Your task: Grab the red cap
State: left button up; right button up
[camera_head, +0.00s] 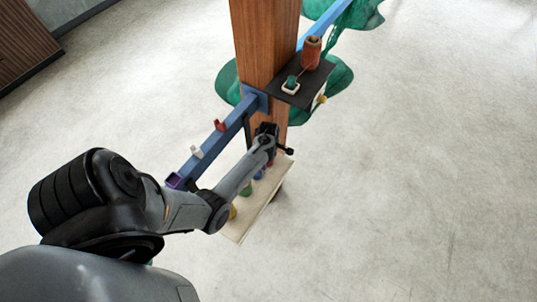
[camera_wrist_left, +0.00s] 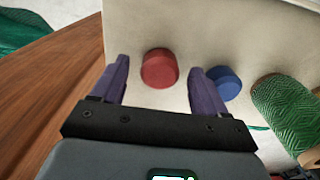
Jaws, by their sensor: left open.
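The red cap (camera_wrist_left: 160,68) is a short round piece on a pale board (camera_wrist_left: 222,20) in the left wrist view. My left gripper (camera_wrist_left: 158,66) is open, with one purple finger on each side of the red cap in the picture. A gap shows between the cap and each finger; I cannot tell whether the fingertips reach down around it. In the head view my left gripper (camera_head: 268,134) is by the wooden post, above the pale board (camera_head: 240,228), and my arm hides much of the board. My right gripper is not in view.
A blue cap (camera_wrist_left: 224,83) sits just right of the right finger, and a green twine spool (camera_wrist_left: 284,100) stands beyond it. The wooden post (camera_head: 262,45) stands close by. A blue rail (camera_head: 210,148) with small clips runs left of the gripper. A dark shelf (camera_head: 318,78) holds an orange spool (camera_head: 311,53).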

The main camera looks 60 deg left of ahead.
pick_arm(q)
jog(key=shift+f, duration=0.3)
jog(key=c, duration=1.1)
jog(key=shift+c, duration=0.2)
pick_arm(e)
jog(key=shift+d, duration=0.1)
pick_arm(q)
jog(key=shift+s, duration=0.1)
pick_arm(e)
jog(key=shift+s, duration=0.1)
